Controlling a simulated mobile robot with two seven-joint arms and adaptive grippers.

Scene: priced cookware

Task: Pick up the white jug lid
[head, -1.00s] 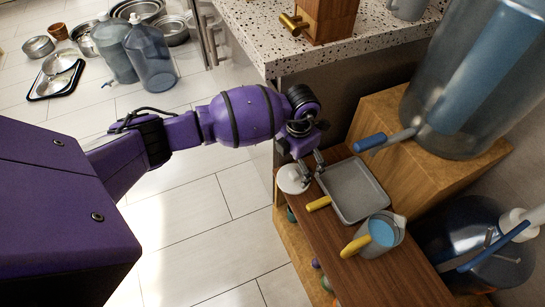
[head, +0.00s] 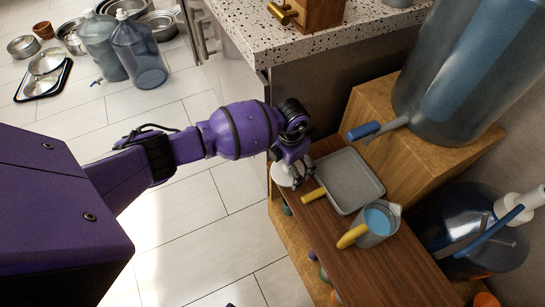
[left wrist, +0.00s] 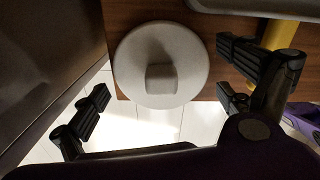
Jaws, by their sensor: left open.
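The white jug lid (head: 283,175) is a round disc with a squarish knob, lying at the left end of the brown wooden shelf (head: 357,256). In the left wrist view the whole lid (left wrist: 161,65) shows, overhanging the shelf edge a little. My left gripper (head: 298,178) is right over the lid and partly covers it in the head view. In the left wrist view its fingers (left wrist: 165,103) are spread wide on either side of the lid, with nothing between them gripped. My right gripper is not in view.
A grey square pan (head: 350,180) with a yellow handle lies right beside the lid. A grey jug (head: 377,225) with a yellow handle stands nearer the front. A large blue water jug (head: 455,75) stands on a wooden block. A speckled counter (head: 250,35) is behind.

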